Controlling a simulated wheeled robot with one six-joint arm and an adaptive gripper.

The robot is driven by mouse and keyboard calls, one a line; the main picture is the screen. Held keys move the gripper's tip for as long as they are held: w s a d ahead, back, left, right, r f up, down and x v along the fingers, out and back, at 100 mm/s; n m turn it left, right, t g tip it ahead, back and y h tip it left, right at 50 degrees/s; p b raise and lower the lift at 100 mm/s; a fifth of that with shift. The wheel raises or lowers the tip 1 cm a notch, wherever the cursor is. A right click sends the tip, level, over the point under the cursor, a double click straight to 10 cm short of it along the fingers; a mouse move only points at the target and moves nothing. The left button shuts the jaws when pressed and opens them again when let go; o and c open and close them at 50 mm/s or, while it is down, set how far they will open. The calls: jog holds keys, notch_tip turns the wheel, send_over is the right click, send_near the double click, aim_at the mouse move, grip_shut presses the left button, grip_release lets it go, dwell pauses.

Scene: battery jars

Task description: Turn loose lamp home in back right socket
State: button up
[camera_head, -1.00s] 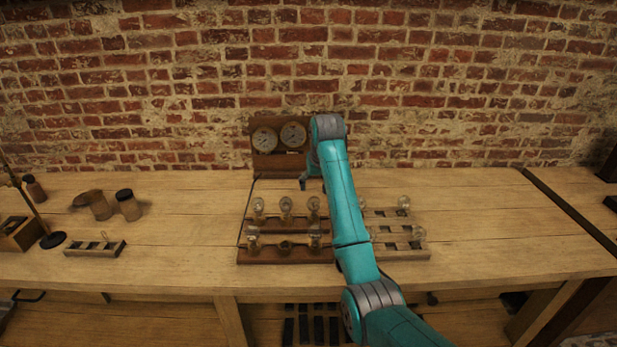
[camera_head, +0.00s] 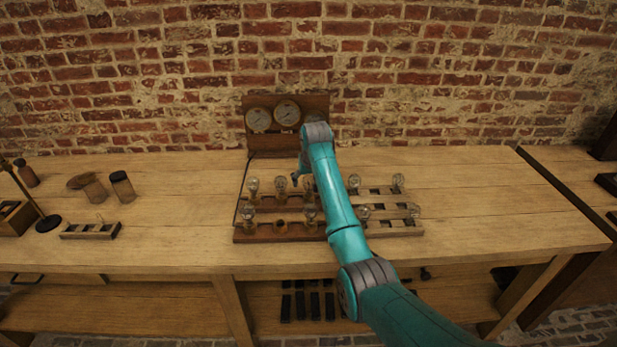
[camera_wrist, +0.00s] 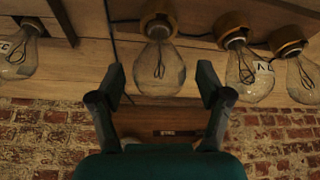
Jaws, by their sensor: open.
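A wooden socket board (camera_head: 262,236) bears clear glass lamps in two rows. The back right lamp (camera_head: 309,184) is partly screened by my arm in the head view. In the wrist view, which shows the wall at the bottom, a lamp (camera_wrist: 160,68) in a brown socket (camera_wrist: 158,24) appears centred between my fingers; it looks like the back right one. My gripper (camera_wrist: 162,88) is open and empty, its fingers apart on either side of that lamp in the picture. In the head view my gripper (camera_head: 296,178) is behind the back row. Whether the lamp sits loose cannot be told.
Other lamps stand close by in the back row, one beside the right finger (camera_wrist: 245,72). A slotted rack (camera_head: 398,228) with lamps stands to the right. A gauge panel (camera_head: 286,138) stands behind, near the brick wall. The table's right part is clear.

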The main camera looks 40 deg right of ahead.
jog(key=c, duration=1.4)
jog(key=m+g+h, duration=0.1)
jog(key=m, duration=0.3)
jog(key=shift+s+d+m, duration=0.1)
jog(key=shift+m, duration=0.2)
jog(key=shift+s+d+m+h, duration=0.1)
jog(key=shift+m+h, duration=0.4)
jog(key=shift+m, duration=0.4)
jog(key=shift+m+g, duration=0.7)
jog(key=shift+m, duration=0.5)
jog(key=m, duration=0.1)
jog(key=m+g, duration=0.1)
jog(key=m, duration=0.2)
jog(key=shift+s+d+h, duration=0.1)
jog(key=shift+s+h, duration=0.15)
jog(key=shift+h, duration=0.15)
jog(key=shift+g, duration=0.3)
